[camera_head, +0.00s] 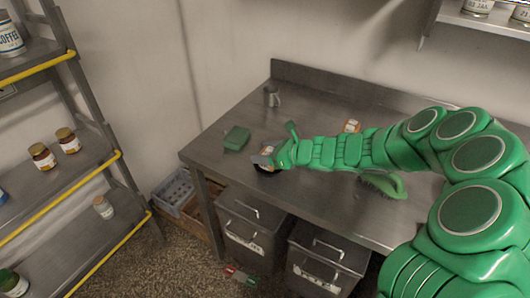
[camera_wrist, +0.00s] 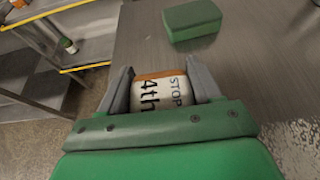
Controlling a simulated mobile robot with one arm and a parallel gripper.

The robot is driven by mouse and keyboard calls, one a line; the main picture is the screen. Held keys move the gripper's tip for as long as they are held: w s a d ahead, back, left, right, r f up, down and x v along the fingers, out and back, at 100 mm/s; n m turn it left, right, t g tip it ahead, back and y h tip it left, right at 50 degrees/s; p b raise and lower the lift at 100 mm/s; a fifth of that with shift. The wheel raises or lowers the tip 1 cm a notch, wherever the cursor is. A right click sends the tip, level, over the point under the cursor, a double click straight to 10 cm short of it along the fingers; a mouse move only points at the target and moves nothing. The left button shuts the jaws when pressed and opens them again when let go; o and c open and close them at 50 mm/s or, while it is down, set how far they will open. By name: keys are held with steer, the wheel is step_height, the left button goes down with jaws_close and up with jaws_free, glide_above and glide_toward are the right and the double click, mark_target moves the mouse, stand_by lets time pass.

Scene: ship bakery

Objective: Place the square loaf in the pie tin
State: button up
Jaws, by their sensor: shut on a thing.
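My gripper (camera_wrist: 161,90) is shut on a brown-orange block with a white printed label, apparently the square loaf (camera_wrist: 158,96). One finger is on each side of it. In the head view my gripper (camera_head: 268,157) is over the table's front left part, and a little of the loaf (camera_head: 268,150) shows at its tip. A dark round rim, perhaps the pie tin (camera_head: 266,169), shows just below the gripper, mostly hidden. I cannot tell whether the loaf touches it. The wrist view does not show the tin.
A green block (camera_head: 237,138) lies left of my gripper on the steel table (camera_head: 225,160). A metal cup (camera_head: 272,97) stands behind. A small orange-and-white item (camera_head: 351,126) and a green brush (camera_head: 383,184) are by my arm. A shelf rack (camera_head: 75,190) with jars stands left.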

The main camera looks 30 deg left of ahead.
steer(key=shift+f, duration=0.45)
steer(key=o, duration=1.1)
steer(key=shift+c, duration=0.2)
steer(key=shift+r, duration=0.1)
steer(key=shift+d+r, duration=0.1)
steer(key=shift+r, duration=0.4)
steer(key=v, duration=1.1)
steer(key=shift+d, duration=0.4)
steer(key=shift+r, duration=0.1)
